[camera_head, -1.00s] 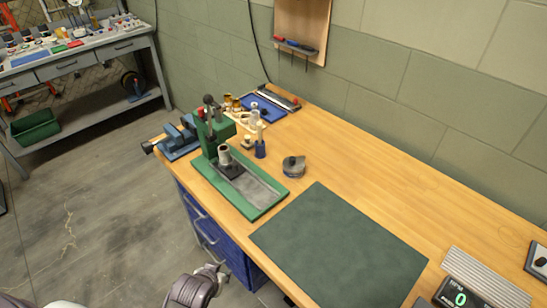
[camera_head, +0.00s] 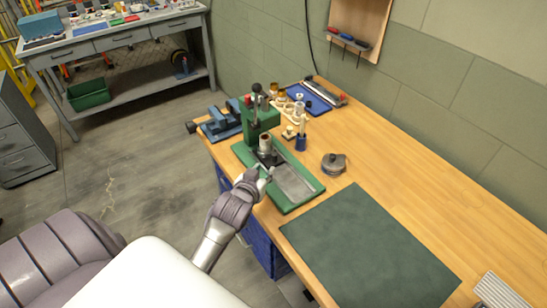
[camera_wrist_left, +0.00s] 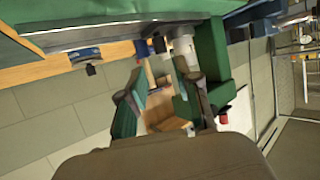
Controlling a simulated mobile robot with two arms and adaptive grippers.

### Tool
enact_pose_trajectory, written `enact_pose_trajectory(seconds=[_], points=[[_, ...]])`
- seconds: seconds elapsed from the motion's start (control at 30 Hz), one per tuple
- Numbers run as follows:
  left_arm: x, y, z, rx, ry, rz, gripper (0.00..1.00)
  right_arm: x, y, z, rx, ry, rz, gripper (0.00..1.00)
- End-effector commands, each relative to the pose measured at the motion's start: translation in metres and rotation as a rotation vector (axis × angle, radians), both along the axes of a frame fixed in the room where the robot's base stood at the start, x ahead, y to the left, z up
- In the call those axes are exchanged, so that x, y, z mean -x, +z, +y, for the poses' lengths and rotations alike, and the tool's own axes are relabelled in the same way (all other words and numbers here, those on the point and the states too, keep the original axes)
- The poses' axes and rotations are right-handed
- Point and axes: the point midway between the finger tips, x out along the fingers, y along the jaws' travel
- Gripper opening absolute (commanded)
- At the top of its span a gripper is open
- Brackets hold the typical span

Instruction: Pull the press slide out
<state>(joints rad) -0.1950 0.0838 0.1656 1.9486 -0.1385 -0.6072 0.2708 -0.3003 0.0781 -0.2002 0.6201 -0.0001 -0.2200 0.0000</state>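The green arbor press (camera_head: 262,121) stands at the left end of the wooden workbench. Its slide is a dark block (camera_head: 273,159) carrying a grey metal cup (camera_head: 265,142), on the metal track (camera_head: 294,184) of the green base. My left gripper (camera_head: 267,174) is at the near side of the base, close to the slide; contact cannot be told. In the left wrist view the fingers (camera_wrist_left: 160,85) are apart with nothing seen held between them, and the green press body (camera_wrist_left: 212,60) is close by the right finger. My right gripper is not in view.
A dark green mat (camera_head: 368,250) lies on the bench (camera_head: 420,190). A round grey part (camera_head: 333,163) and a blue holder (camera_head: 300,142) stand beside the press. A blue vise (camera_head: 221,124) is at its left. Bare wood lies towards the wall.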

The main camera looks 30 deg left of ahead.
Motion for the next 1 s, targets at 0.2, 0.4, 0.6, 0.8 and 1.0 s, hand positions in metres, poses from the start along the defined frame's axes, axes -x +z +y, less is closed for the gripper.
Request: enact_pose_trajectory(seconds=[0.2,0.4,0.6,0.8,1.0], points=[[-0.045,-0.017,0.013,-0.001,0.001,0.001,0.33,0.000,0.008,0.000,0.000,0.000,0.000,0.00],[-0.075,-0.031,0.022,-0.001,-0.001,0.002,0.33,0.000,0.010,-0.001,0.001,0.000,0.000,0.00],[-0.089,-0.038,0.025,-0.001,-0.001,0.002,0.33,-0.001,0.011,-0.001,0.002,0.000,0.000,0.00],[-0.091,-0.040,0.026,-0.001,-0.002,0.002,0.33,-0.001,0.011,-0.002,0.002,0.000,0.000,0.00],[-0.091,-0.040,0.026,0.000,-0.001,0.002,0.19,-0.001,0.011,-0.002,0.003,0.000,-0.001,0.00]])
